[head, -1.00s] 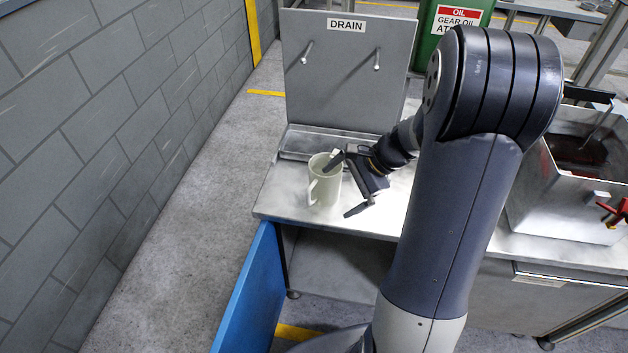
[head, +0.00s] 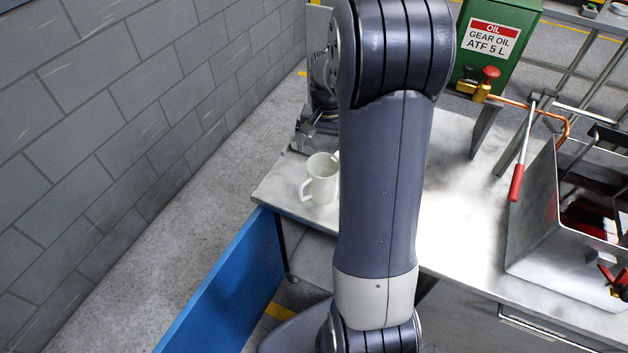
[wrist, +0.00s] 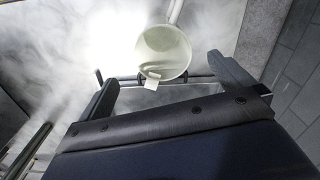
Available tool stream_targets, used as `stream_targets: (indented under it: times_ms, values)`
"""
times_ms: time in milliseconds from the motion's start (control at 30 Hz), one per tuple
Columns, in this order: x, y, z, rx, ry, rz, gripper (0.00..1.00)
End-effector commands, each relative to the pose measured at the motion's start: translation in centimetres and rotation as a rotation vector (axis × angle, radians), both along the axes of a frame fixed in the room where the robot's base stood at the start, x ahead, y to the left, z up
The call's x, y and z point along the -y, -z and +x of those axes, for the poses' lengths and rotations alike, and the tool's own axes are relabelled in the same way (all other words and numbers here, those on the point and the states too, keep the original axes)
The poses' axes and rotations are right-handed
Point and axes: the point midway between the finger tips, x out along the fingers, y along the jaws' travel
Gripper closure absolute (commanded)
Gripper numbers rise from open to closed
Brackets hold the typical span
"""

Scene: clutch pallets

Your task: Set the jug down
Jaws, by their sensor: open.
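The jug (head: 321,178) is pale cream and stands upright on the metal bench top (head: 272,187) near its left front corner. Its handle points to the left, and my arm's upright link covers its right edge. In the wrist view the jug (wrist: 165,45) shows its round opening beyond the fingers, with a small white tab at its lower rim. My gripper (wrist: 162,72) is open, its two fingers apart with nothing held between them. In the head view my gripper (head: 304,132) is partly hidden behind my arm, above and behind the jug, apart from it.
A green gear oil container (head: 498,45) with a tap stands at the back. A metal bin (head: 560,225) and a red-handled tool (head: 517,180) are on the right. A blue panel (head: 225,285) stands before the bench; a grey block wall (head: 120,110) is left.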

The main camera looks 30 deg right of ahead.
Motion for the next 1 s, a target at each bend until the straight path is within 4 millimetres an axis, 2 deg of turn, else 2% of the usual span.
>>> stream_targets:
  times_ms: [100,200,433,700,1000]
  values:
    - [-0.1,2.2,-0.1,-0.005,0.0,0.003,0.0]
    - [-0.1,3.5,-0.1,-0.004,0.001,0.003,0.0]
    - [-0.3,5.2,-0.1,-0.004,0.001,0.003,0.0]
    - [-0.6,8.8,-0.1,-0.005,0.001,0.004,0.0]
    - [-0.6,9.6,0.0,-0.001,0.002,0.003,0.0]
